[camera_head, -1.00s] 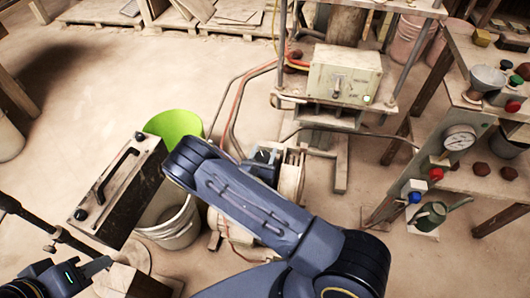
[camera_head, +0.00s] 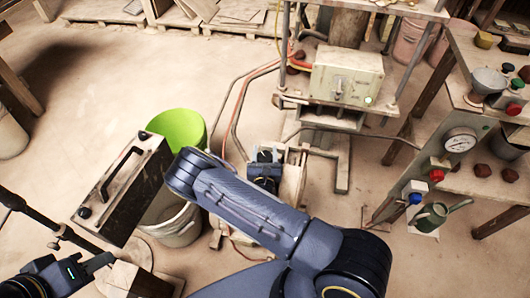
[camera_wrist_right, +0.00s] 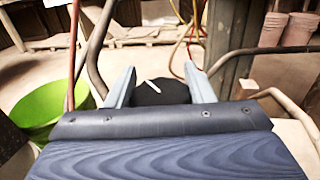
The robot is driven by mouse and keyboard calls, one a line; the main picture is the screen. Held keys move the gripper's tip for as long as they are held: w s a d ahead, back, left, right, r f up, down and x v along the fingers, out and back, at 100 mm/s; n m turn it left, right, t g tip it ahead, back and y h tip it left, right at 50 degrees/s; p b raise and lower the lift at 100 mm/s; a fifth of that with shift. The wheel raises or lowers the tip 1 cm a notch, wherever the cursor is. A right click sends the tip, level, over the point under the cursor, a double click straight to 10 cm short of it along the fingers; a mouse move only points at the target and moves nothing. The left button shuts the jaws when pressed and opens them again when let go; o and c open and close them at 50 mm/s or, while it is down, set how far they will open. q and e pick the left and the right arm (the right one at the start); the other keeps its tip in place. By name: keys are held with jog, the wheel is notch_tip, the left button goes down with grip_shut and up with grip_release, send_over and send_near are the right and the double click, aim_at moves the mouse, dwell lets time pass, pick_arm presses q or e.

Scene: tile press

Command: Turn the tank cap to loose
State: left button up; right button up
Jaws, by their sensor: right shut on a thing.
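The tank cap (camera_wrist_right: 152,94) is a black round cap with a white pointer line, in the middle of the right wrist view. The line slants from upper left to lower right. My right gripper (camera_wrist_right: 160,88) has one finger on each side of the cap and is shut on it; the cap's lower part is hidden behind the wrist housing. In the head view the cream tank body (camera_head: 293,183) shows behind my right arm. My left gripper (camera_head: 104,262) is at the lower left, away from the tank, and its finger gap is not clear.
A green bucket (camera_head: 180,125) and a dark case with a handle (camera_head: 125,190) stand left of the tank. The press with its control box (camera_head: 347,77) is behind it. A gauge panel (camera_head: 459,140) is at the right. Hoses run across the floor.

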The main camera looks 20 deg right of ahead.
jog(key=o, duration=1)
jog(key=v, duration=0.8)
jog(key=shift+w, duration=0.15)
